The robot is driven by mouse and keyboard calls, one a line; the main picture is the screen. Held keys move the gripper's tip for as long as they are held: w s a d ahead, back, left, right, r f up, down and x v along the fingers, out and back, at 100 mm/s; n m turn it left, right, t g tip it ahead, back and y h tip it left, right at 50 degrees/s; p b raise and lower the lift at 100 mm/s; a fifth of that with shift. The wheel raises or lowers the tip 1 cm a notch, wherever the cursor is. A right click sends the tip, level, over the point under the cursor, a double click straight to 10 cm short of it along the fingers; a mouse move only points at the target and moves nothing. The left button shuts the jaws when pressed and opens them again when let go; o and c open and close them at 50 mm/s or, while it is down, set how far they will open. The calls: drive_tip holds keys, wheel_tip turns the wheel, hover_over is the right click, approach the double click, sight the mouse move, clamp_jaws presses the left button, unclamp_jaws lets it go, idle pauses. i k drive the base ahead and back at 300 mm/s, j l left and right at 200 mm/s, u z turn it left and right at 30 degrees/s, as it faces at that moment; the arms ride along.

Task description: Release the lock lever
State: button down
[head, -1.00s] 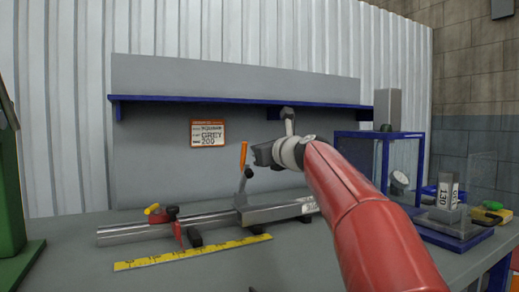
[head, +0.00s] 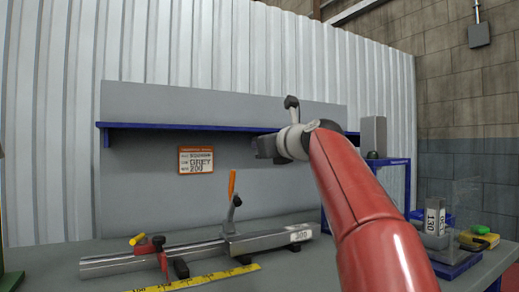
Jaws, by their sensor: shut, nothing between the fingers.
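I cannot tell from the picture which of the two is the lock lever. My gripper (head: 262,148) is shut and empty. In the picture it is above and right of the orange handle, apart from it. Its fingertips are small and partly hidden by the wrist.
A grey bar marked 300 (head: 270,240) lies at the rail's right end. A yellow tape scale (head: 205,279) runs along the front. A blue shelf (head: 200,136) and an order card (head: 196,160) are behind. A blue frame (head: 392,163) and a block marked 130 (head: 435,218) stand right.

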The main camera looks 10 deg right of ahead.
sight(142, 238)
drive_tip(key=k+l, duration=0.25)
drive_tip(key=k, duration=0.2)
drive_tip(key=k+l, duration=0.25)
drive_tip(key=k, duration=0.25)
